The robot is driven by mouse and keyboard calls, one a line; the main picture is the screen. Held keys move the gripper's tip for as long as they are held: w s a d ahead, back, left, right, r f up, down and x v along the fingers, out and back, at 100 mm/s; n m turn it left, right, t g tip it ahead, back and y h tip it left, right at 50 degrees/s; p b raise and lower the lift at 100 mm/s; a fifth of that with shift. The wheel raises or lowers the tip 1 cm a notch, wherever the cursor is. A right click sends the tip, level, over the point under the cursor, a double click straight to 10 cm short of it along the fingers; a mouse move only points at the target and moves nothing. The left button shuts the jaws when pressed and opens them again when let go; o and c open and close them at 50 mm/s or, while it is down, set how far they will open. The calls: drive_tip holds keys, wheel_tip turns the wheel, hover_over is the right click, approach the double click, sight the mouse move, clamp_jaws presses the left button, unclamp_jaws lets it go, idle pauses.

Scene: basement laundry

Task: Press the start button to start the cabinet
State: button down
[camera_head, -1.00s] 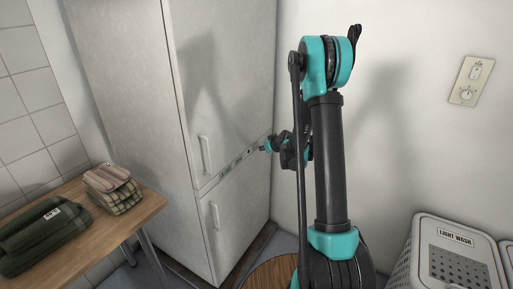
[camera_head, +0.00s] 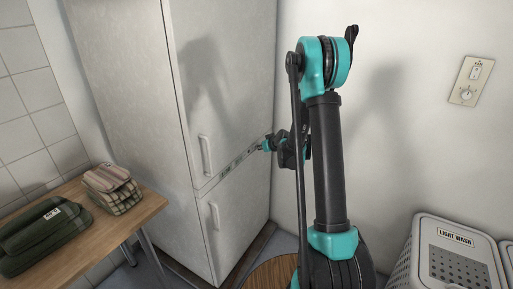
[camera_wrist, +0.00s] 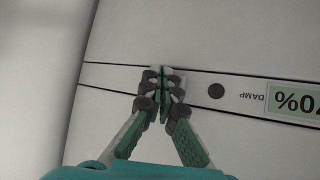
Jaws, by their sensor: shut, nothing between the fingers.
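The tall pale cabinet (camera_head: 125,75) has two doors with a narrow control strip (camera_head: 236,164) between them. In the wrist view the control strip (camera_wrist: 243,94) carries a dark round button (camera_wrist: 216,90), the upside-down word DAMP and a green-edged 70% display (camera_wrist: 296,103). No start label is legible. My gripper (camera_head: 262,147) is at the right end of the strip. In the wrist view my gripper (camera_wrist: 161,75) is shut and empty, its fingertips over the strip to the left of the round button. I cannot tell whether the tips touch the strip.
A wooden table (camera_head: 118,231) with folded cloths (camera_head: 112,190) stands at left. A light-wash hamper (camera_head: 457,240) is at lower right. A wall switch plate (camera_head: 469,81) is at upper right. A round wooden top (camera_head: 270,272) is at bottom centre.

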drive_tip(key=shift+w+a, duration=0.1)
drive_tip(key=shift+a, duration=0.05)
idle(0.6)
drive_tip(key=shift+s+d, duration=0.5)
drive_tip(key=shift+d, duration=0.15)
drive_tip(key=shift+s+d, duration=0.75)
drive_tip(key=shift+d, duration=0.25)
drive_tip(key=shift+s+d, duration=0.7)
drive_tip(key=shift+d, duration=0.3)
